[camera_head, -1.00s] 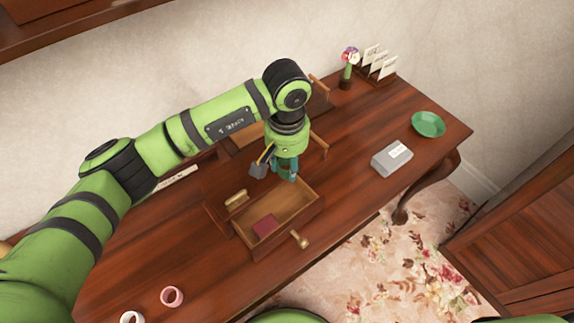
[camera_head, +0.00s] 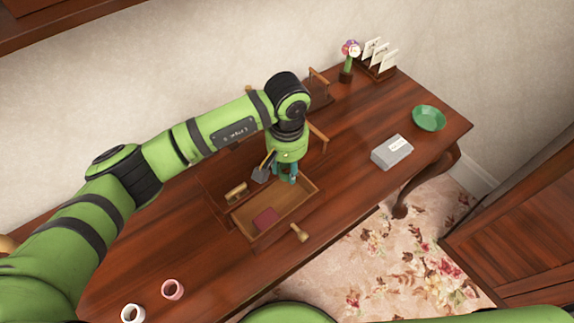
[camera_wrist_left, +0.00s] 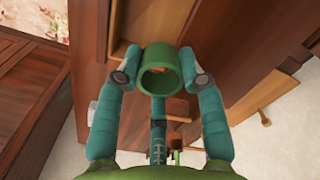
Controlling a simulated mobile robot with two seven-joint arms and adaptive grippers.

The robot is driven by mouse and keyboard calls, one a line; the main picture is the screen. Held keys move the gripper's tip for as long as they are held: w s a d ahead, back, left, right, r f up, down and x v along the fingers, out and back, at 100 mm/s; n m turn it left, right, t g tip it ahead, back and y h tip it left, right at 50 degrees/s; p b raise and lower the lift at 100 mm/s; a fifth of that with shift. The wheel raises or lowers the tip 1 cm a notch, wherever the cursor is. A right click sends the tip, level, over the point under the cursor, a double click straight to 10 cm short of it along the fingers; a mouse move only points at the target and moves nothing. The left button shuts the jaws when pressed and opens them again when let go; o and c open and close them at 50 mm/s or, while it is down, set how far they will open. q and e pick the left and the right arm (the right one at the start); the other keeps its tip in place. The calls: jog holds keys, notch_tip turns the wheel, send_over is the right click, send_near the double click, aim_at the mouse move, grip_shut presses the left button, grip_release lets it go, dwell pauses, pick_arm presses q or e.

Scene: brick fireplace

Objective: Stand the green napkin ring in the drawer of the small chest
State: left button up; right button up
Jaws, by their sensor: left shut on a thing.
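My left gripper (camera_head: 287,177) is shut on the green napkin ring (camera_wrist_left: 157,56). In the wrist view the ring sits between the teal fingertips, with its round opening facing the camera. In the head view the fingers hide most or all of the ring. The gripper points down over the back right corner of the open drawer (camera_head: 286,224). I cannot tell whether the ring touches the drawer. The small chest is partly hidden behind my arm in the head view. My right gripper is not in view.
A pink ring (camera_head: 164,291) and a white ring (camera_head: 124,315) are at the table's near left. A grey box (camera_head: 391,154), green bowl (camera_head: 429,118) and flower vase (camera_head: 346,72) stand to the right.

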aim_at(287, 167)
pick_arm(q)
jog(key=shift+f, duration=0.2)
jog(key=o, duration=1.1)
jog(key=shift+r, duration=0.1)
jog(key=shift+r+p, duration=0.35)
jog(key=shift+p, duration=0.1)
jog(key=shift+r+p, duration=0.4)
jog(key=shift+p, duration=0.15)
notch_tip(287, 167, up, 12)
jog(key=b, duration=0.5)
jog(key=shift+f, duration=0.15)
